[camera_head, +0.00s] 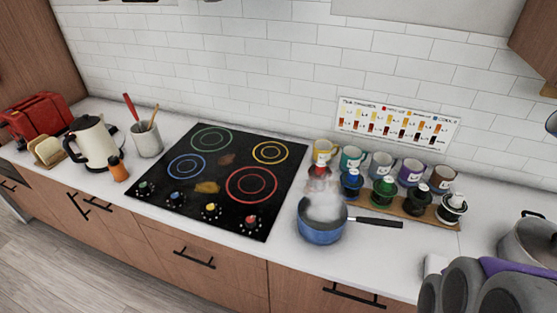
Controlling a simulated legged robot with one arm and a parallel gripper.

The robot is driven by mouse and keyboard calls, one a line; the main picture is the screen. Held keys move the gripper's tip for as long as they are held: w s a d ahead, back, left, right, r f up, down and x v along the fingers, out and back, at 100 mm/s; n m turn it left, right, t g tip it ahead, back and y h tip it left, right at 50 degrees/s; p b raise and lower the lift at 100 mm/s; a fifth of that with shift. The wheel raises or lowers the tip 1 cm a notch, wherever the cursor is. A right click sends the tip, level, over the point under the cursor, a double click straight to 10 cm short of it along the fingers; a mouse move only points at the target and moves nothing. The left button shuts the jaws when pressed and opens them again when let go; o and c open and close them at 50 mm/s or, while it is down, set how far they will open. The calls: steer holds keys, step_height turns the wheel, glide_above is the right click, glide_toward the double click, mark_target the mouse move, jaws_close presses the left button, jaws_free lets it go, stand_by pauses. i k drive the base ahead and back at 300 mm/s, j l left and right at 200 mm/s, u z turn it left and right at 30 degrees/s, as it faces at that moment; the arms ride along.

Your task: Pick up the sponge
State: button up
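I cannot make out a sponge in this view. Rounded grey parts with a purple strip fill the bottom right corner and look like part of my own arm. They cover some of the counter there.
A black cooktop (222,212) with brown stains lies on the white counter (284,262). A steaming blue pan (321,233) stands right of it, before several mugs and dark-bodied containers. A kettle (95,146), red toaster (38,118) and utensil pot (147,141) stand left.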

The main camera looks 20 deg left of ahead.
mark_target(433, 263)
steer(key=z, duration=0.6)
steer(key=u, duration=1.65)
steer(key=z, duration=1.65)
